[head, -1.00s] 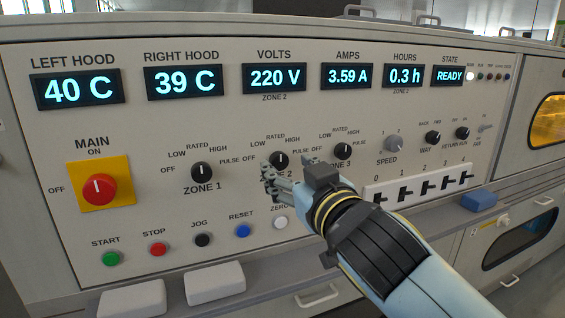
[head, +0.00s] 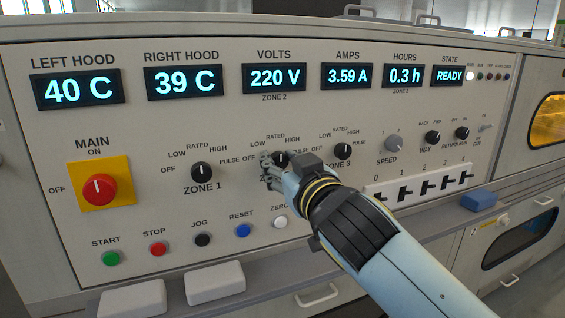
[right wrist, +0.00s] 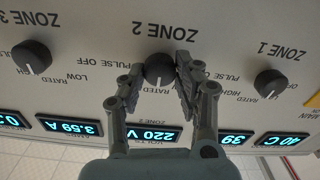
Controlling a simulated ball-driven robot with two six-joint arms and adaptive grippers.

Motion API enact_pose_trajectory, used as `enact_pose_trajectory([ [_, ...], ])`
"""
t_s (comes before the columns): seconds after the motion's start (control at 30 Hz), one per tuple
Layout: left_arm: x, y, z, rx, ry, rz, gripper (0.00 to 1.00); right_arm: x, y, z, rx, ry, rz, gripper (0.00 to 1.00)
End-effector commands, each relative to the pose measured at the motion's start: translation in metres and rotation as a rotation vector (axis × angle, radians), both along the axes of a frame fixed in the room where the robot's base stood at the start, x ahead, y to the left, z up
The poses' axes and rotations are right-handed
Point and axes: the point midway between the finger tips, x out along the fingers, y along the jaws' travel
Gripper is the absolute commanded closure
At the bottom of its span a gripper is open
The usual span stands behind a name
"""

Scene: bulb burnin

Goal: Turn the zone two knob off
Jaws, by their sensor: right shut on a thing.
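The zone two knob (head: 281,158) is a round black knob in the middle of the control panel, partly hidden by my right gripper in the head view. In the right wrist view, upside down, the zone two knob (right wrist: 159,69) sits between the fingers under the label ZONE 2, with a white pointer line on it. My right gripper (head: 272,163) is at the knob; in the right wrist view the right gripper (right wrist: 160,72) is shut on it, one finger on each side. My left gripper is not in view.
The zone one knob (head: 201,172) and zone three knob (head: 343,151) stand close on either side. The red main switch (head: 98,188) is at left. Coloured push buttons (head: 157,249) run below. The volts display (head: 274,77) above reads 220 V.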

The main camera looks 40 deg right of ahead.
Motion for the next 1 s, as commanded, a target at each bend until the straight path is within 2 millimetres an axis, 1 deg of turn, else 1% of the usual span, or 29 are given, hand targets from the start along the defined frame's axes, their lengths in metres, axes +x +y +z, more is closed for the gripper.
enact_pose_trajectory([
  [0.27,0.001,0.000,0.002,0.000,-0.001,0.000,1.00,0.000,0.000,0.000,-0.022,0.005,0.000,1.00],
  [0.47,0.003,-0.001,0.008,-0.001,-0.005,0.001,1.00,0.000,0.000,0.001,-0.109,0.027,-0.001,1.00],
  [0.67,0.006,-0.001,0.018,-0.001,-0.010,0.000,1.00,0.000,0.001,0.002,-0.260,0.063,0.000,1.00],
  [1.0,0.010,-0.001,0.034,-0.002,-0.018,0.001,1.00,0.000,0.002,0.001,-0.574,0.139,0.000,1.00],
])
